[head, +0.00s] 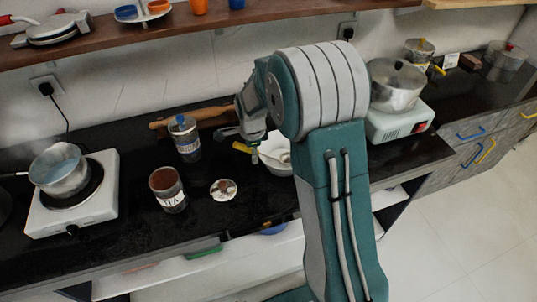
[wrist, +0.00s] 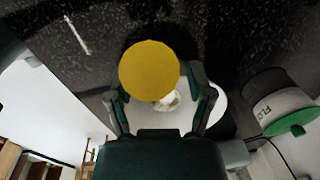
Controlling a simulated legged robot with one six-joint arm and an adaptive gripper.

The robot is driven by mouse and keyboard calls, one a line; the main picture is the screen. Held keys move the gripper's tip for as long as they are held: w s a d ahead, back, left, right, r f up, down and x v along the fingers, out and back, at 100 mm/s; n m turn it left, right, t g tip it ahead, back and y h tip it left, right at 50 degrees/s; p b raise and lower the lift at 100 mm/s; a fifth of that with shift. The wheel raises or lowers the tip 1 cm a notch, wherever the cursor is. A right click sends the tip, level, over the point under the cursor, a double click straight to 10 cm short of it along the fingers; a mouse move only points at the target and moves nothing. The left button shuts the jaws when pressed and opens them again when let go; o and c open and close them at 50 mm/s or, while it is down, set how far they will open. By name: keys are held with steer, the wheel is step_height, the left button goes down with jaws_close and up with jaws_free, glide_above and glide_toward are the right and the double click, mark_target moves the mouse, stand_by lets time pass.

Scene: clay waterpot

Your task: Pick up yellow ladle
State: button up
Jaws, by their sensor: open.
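The yellow ladle (head: 241,147) leans in a white bowl (head: 277,166) on the dark counter, its yellow handle sticking up. My gripper (head: 254,148) is above the bowl, beside the handle. In the wrist view, the round yellow end of the ladle (wrist: 149,70) shows large between the two open fingers of my gripper (wrist: 160,97). The white bowl shows below it (wrist: 157,117). I cannot tell whether either finger touches the ladle. My arm hides part of the bowl in the head view.
An open TEA jar (head: 168,190), a loose lid (head: 223,190) and a blue-knobbed jar (head: 185,138) stand left of the bowl. A rolling pin (head: 190,117) lies behind. A steaming pot (head: 58,170) sits far left. A green-lidded container (wrist: 283,104) is right in the wrist view.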

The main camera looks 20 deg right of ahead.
jaws_close()
steer(key=shift+r, duration=0.1)
steer(key=shift+r, duration=0.6)
steer(key=s+r, duration=1.1)
steer(key=s, duration=0.3)
steer(key=shift+a+r, duration=0.2)
steer(key=shift+r, duration=0.15)
